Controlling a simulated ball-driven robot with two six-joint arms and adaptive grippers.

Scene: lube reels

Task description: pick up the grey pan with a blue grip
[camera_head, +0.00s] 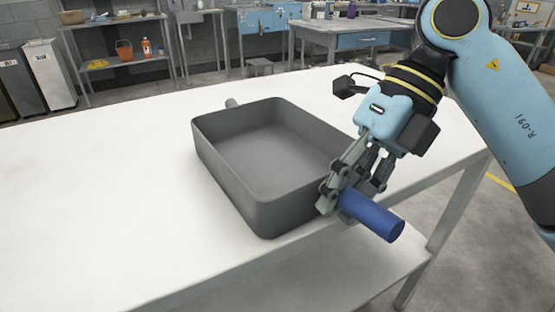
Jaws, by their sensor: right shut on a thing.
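The grey pan (265,165) is a deep rectangular tray with an empty inside, in the middle of the view over the white table. Its blue grip (373,215) sticks out from the near right side, past the table's front edge. A small grey stub (232,103) shows on its far side. My right gripper (345,198) is shut on the blue grip, close to the pan's wall. The fingers hide the part where the grip joins the pan. I cannot tell whether the pan's bottom touches the table. My left gripper is not in view.
The white table (90,190) is clear to the left of the pan and behind it. Its front edge runs just below the pan, with a lower shelf (340,275) under it. Benches, a blue cabinet (265,22) and shelves (115,45) stand far behind.

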